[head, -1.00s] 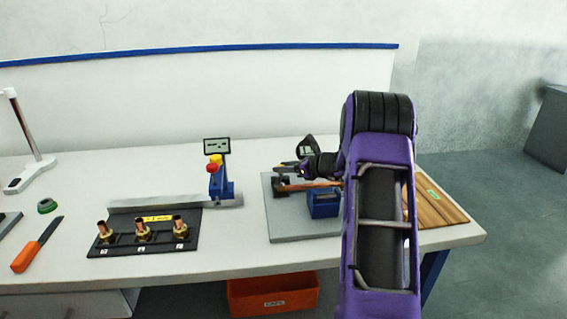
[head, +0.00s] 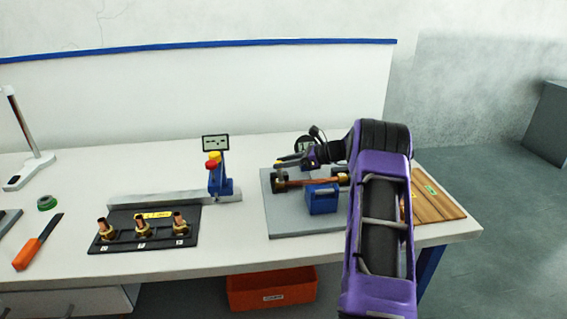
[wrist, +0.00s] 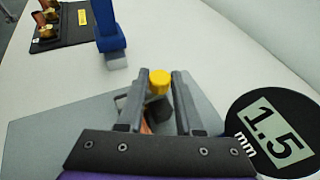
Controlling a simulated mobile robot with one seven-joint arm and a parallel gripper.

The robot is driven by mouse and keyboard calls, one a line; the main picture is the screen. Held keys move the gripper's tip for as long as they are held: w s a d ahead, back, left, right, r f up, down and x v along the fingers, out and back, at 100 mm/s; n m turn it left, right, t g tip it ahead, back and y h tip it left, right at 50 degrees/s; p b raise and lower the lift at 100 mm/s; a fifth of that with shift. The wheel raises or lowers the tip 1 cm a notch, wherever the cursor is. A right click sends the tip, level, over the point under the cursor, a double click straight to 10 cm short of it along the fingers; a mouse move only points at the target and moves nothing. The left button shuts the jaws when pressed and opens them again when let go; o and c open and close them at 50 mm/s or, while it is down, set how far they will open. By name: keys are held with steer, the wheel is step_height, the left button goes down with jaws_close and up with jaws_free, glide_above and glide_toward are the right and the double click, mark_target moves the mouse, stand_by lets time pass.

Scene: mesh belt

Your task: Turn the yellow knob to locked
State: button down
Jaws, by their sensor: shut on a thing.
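The yellow knob (wrist: 159,78) shows in the wrist view between the two fingertips of my gripper (wrist: 160,88), which is shut on it. A dark part and a bit of copper show just below the knob, partly hidden by the fingers. In the head view, my gripper (head: 289,161) is over the back left of the grey plate (head: 285,225), above the dark fitting (head: 279,182) at the left end of a copper pipe (head: 305,182).
A blue clamp block (head: 322,201) supports the pipe. A round gauge (wrist: 270,136) reading 1.5 mm stands right of the fingers. A blue post (head: 222,180) with red and yellow tops stands left of the plate. A black rack (head: 145,243) holds copper fittings.

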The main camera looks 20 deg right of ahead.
steer(key=c, duration=0.6)
jaws_free()
steer(key=v, duration=1.7)
steer(key=shift+s+d, duration=0.1)
